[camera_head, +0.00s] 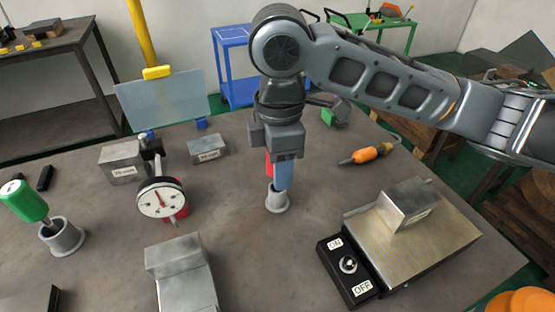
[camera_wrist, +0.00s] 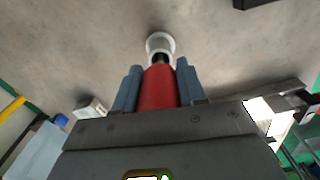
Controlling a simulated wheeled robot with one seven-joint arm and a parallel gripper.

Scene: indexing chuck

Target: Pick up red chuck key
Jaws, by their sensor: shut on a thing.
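The red chuck key (camera_wrist: 158,88) shows in the wrist view as a red round handle between my two blue-grey fingers. A dark shank runs from it toward the mouth of a light grey cup (camera_wrist: 160,43). In the head view only a strip of the red handle (camera_head: 268,163) shows beside the fingers, just above the cup (camera_head: 277,203) on the bench. My gripper (camera_head: 280,178) points down and is shut on the handle. The fingers hide most of the key, and I cannot tell how deep the shank sits in the cup.
A green-handled tool (camera_head: 24,203) stands tilted in another cup (camera_head: 64,239) at left. A dial gauge (camera_head: 161,199) and metal blocks stand left of my gripper. A magnetic plate (camera_head: 445,245) with a switch box (camera_head: 346,270) lies right. An orange-handled tool (camera_head: 364,155) lies behind.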

